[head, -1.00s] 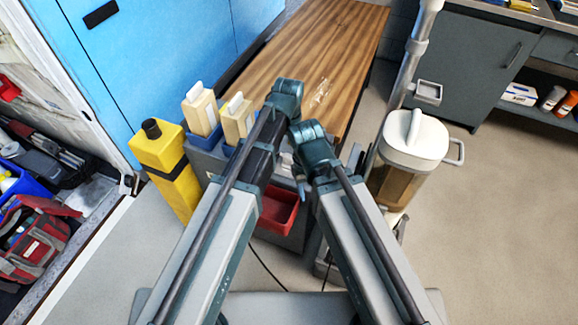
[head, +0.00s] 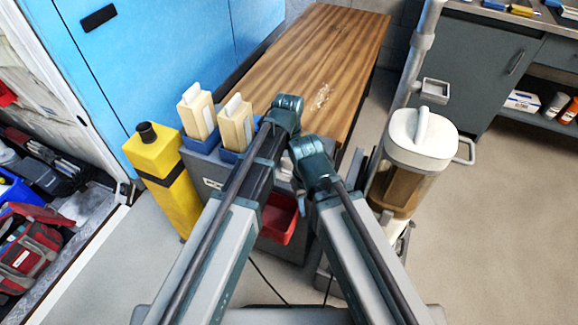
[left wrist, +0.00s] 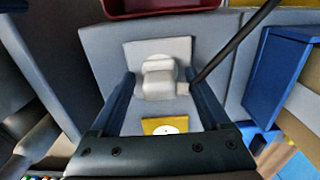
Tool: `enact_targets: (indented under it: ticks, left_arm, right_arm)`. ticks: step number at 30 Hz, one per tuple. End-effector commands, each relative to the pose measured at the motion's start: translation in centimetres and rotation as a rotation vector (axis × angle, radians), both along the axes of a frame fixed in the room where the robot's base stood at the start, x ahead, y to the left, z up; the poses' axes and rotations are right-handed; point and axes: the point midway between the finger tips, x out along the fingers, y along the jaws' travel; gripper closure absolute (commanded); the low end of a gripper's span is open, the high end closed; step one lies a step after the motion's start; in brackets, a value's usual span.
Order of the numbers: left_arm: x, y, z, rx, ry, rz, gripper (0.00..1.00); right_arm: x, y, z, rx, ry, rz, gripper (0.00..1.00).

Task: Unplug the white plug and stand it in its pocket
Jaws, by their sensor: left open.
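The white plug (left wrist: 158,82) sits in a pale socket plate on a grey panel in the left wrist view. A dark cord (left wrist: 232,48) runs from beside it to the upper right. The fingers of my left gripper (left wrist: 160,88) are open, one on each side of the plug; I cannot tell whether they touch it. In the head view the left wrist (head: 286,112) hides its fingers and the plug. My right wrist (head: 314,162) is close beside it, and its jaw state is unclear. A blue pocket (left wrist: 272,78) stands to the right in the wrist view.
Two cream containers (head: 197,112) stand in blue holders left of my arms. A yellow canister (head: 165,172) is farther left. A red bin (head: 280,220) sits below my wrists. A wooden table (head: 315,60) lies behind, and a white-lidded container (head: 420,142) stands to the right.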

Motion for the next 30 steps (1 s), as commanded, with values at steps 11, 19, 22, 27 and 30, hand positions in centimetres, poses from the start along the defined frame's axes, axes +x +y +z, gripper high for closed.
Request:
enact_targets:
  ticks: [11,19,22,27,30]
  left_arm:
    - [0.00,0.00,0.00,0.000,0.000,0.000,0.20]
    - [0.00,0.00,-0.01,0.000,0.000,0.000,0.63]
    - [0.00,0.00,-0.01,0.000,0.000,0.000,0.81]
    - [0.00,0.00,-0.01,0.000,0.000,0.000,1.00]
    - [0.00,0.00,-0.01,0.000,0.000,0.000,1.00]
  right_arm:
    - [0.00,0.00,0.00,0.000,0.000,0.000,0.50]
    - [0.00,0.00,-0.01,0.000,0.000,0.000,0.50]
    - [0.00,0.00,-0.01,0.000,0.000,0.000,0.50]
    - [0.00,0.00,-0.01,0.000,0.000,0.000,0.50]
    - [0.00,0.00,-0.01,0.000,0.000,0.000,0.50]
